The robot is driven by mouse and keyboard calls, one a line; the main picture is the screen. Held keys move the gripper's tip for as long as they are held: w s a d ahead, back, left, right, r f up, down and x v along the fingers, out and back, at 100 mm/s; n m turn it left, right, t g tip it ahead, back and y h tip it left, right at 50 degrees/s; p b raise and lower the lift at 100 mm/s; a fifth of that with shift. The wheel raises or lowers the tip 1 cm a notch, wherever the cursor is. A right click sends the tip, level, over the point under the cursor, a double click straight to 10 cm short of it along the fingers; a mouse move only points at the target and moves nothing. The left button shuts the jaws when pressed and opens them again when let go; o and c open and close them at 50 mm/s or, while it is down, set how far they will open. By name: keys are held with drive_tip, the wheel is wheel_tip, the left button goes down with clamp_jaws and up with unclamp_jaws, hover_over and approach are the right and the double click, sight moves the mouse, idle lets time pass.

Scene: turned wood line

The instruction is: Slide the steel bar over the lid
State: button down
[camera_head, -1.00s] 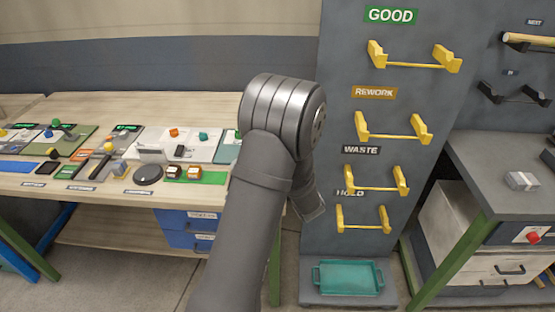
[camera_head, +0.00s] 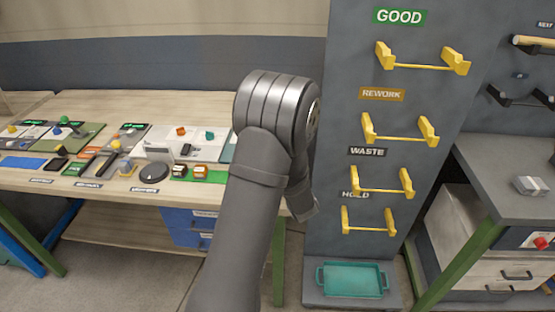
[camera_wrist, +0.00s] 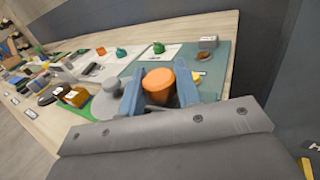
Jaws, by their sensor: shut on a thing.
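In the wrist view the two blue fingers of my gripper (camera_wrist: 159,92) stand on either side of an orange round-topped piece (camera_wrist: 158,82) and are shut on it. What is under this piece is hidden by my wrist housing. A grey disc with a raised knob (camera_wrist: 111,86) is just left of the fingers; it may be the lid, but I cannot be sure. I cannot pick out the steel bar with certainty. In the head view my arm hides the gripper and this end of the bench.
A grey panel with yellow brackets (camera_head: 400,127) stands right of my arm. A teal tray (camera_head: 352,280) is low in front of it.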

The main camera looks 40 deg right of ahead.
drive_tip(key=c, duration=1.1)
unclamp_jaws()
drive_tip(key=shift+w+a, duration=0.2)
drive_tip(key=shift+a, duration=0.05)
drive_tip(key=shift+d, duration=0.1)
drive_tip(key=shift+s, duration=0.55)
drive_tip(key=v, duration=1.6)
drive_tip(key=shift+s+a+r, duration=0.1)
drive_tip(key=shift+s+a, duration=0.1)
drive_tip(key=shift+w, duration=0.15)
drive_tip(key=x, duration=1.7)
drive_tip(key=shift+d, duration=0.1)
drive_tip(key=v, duration=1.7)
